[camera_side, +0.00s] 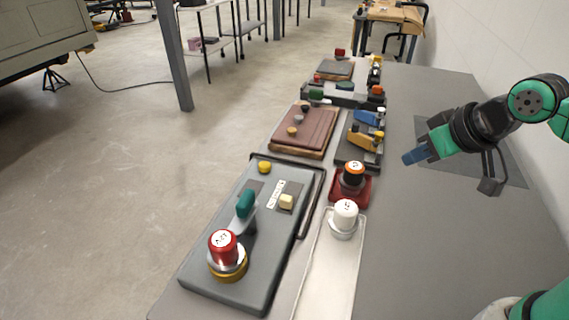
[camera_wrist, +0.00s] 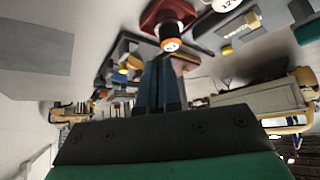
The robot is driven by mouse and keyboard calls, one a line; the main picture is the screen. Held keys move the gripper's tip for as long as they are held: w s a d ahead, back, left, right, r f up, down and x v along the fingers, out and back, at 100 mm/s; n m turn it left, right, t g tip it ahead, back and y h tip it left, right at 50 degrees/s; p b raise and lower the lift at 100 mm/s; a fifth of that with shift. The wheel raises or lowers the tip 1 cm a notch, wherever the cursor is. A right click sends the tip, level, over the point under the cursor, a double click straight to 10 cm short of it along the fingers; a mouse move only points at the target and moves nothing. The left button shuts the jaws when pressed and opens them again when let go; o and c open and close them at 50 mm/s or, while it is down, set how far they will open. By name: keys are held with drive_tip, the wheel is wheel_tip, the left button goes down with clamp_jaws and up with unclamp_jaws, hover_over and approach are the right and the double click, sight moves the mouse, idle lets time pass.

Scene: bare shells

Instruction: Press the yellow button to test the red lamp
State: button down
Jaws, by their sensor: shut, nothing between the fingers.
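A grey panel (camera_side: 212,276) lies at the near left of the table in the side view. I cannot tell whether the red lamp is lit.
Between my gripper and the panel stand an orange-and-black capped piece on a red base (camera_side: 350,188) and a white capped piece (camera_side: 345,218) on a pale tray (camera_side: 321,285). A brown board (camera_side: 303,128) and several other devices lie farther back. The table's right side is mostly clear.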

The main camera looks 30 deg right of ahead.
drive_tip(key=w+a+r+m, duration=0.1)
drive_tip(key=w+a+r, duration=0.15)
drive_tip(key=w, duration=0.25)
drive_tip(key=m+t+y, duration=0.1)
drive_tip(key=m+y, duration=0.2)
drive_tip(key=m, duration=0.1)
hover_over(267, 167)
drive_tip(key=f, duration=0.2)
drive_tip(key=shift+f, duration=4.35)
drive_tip(key=shift+f, duration=0.15)
drive_tip(key=shift+f, duration=0.25)
